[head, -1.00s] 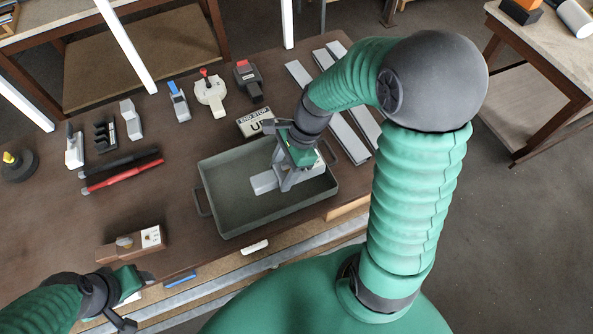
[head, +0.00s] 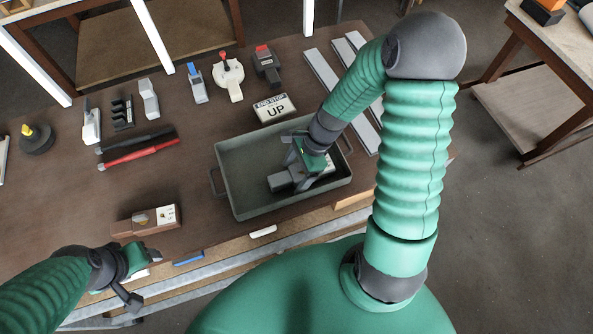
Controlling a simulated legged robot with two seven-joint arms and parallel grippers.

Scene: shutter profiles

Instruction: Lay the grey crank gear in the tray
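The grey crank gear (head: 283,181) is low inside the dark grey-green tray (head: 236,205), in its right part. My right gripper (head: 302,178) reaches down into the tray from above, and its fingers appear closed around the gear. The gripper hides part of the gear, and I cannot tell whether the gear touches the tray floor. My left gripper (head: 144,281) is open and empty near the front edge of the table, left of the tray.
An END STOP UP box (head: 276,109) stands behind the tray. Long grey profiles (head: 333,81) lie to its right. A red tool (head: 135,155) and a brown block with a knob (head: 146,220) lie left. A white lever unit (head: 229,80) and several other devices stand at the back.

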